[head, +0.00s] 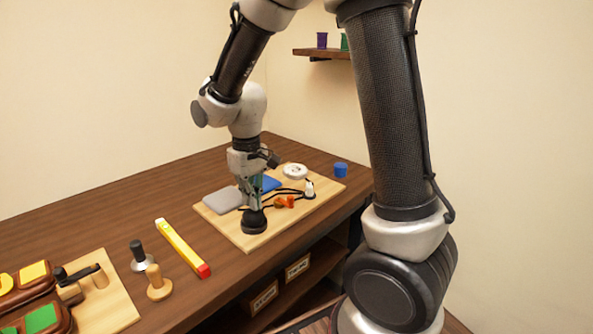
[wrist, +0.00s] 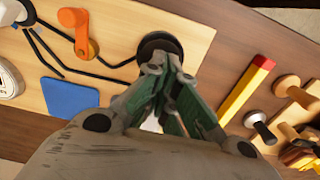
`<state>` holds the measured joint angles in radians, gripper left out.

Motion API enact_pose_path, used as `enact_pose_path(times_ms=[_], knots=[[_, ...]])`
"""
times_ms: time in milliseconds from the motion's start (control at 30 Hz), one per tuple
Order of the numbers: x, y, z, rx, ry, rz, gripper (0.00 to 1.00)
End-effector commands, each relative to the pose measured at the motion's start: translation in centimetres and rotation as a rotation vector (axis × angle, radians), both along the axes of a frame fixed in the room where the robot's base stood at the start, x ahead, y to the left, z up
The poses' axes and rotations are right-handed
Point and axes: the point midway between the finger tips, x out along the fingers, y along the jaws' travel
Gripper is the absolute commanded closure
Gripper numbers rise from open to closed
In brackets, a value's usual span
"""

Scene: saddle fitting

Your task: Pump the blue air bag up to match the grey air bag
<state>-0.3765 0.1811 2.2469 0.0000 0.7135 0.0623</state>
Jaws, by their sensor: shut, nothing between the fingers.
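An orange lever (head: 285,202) lies right of the bulb.
A white round gauge (head: 294,171) and a small white fitting (head: 309,188) stand on the board. A blue cup (head: 340,170) stands beyond it. A yellow and red bar (head: 182,249), two knobbed tools and a second board (head: 108,304) lie to the left.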

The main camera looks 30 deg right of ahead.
Motion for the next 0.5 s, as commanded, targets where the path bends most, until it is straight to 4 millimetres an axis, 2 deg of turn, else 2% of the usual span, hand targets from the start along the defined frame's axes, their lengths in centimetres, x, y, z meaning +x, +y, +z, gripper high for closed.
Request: enact_pose_path(times_ms=[500], knots=[[0.0, 0.0, -2.1, 0.000, 0.001, 0.000, 1.00]])
